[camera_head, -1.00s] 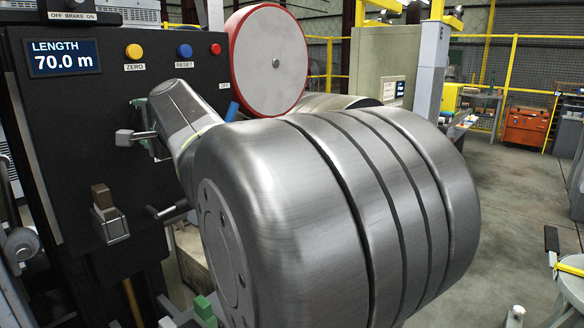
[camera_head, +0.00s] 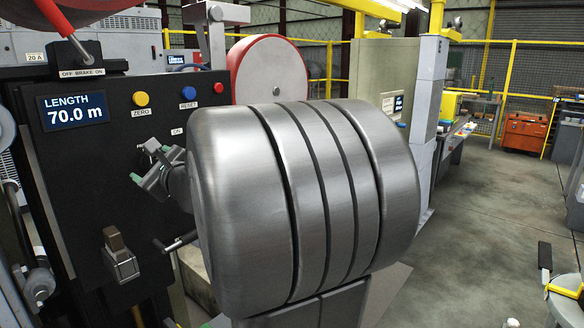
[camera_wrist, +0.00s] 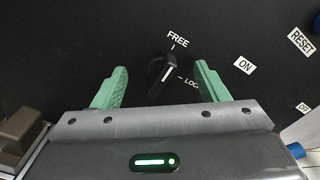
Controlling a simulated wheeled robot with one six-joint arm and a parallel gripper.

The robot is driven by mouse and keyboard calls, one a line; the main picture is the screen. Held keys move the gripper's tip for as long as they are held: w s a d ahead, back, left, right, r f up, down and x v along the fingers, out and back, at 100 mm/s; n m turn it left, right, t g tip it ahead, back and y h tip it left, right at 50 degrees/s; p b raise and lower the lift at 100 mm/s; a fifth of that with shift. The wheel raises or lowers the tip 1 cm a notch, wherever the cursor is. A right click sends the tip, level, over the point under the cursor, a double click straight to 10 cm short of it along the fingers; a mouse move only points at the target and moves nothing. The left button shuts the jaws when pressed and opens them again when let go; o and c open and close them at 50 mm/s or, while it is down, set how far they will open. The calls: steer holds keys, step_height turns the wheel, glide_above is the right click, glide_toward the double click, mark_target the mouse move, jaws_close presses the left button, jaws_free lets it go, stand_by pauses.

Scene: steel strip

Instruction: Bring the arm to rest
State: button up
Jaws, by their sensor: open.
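My gripper (camera_wrist: 160,86) is open in the wrist view, with one green finger on each side of a small black knob (camera_wrist: 160,78) on the dark panel. The knob stands between labels FREE and LOCK. I see no finger touching it, and its exact setting is hard to read. In the head view my gripper (camera_head: 152,172) is close to the panel (camera_head: 75,180), left of my large grey arm link, which hides part of the panel.
The panel carries a LENGTH display (camera_head: 72,113) reading 70.0 m, a yellow ZERO button (camera_head: 141,99), a blue RESET button (camera_head: 188,93) and a lever (camera_head: 118,252). A red-rimmed disc (camera_head: 268,75) stands behind my arm. Open floor (camera_head: 480,200) lies to the right.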

steer(key=m+p, duration=0.4)
steer(key=p, duration=0.1)
steer(key=shift+w+r+m, duration=0.1)
steer(key=shift+r+m, duration=0.1)
steer(key=shift+m, duration=0.2)
steer(key=shift+f+m+p, duration=0.1)
steer(key=shift+m+p, duration=0.65)
steer(key=shift+m, duration=0.05)
steer(key=shift+f, duration=0.1)
steer(key=shift+d, duration=0.1)
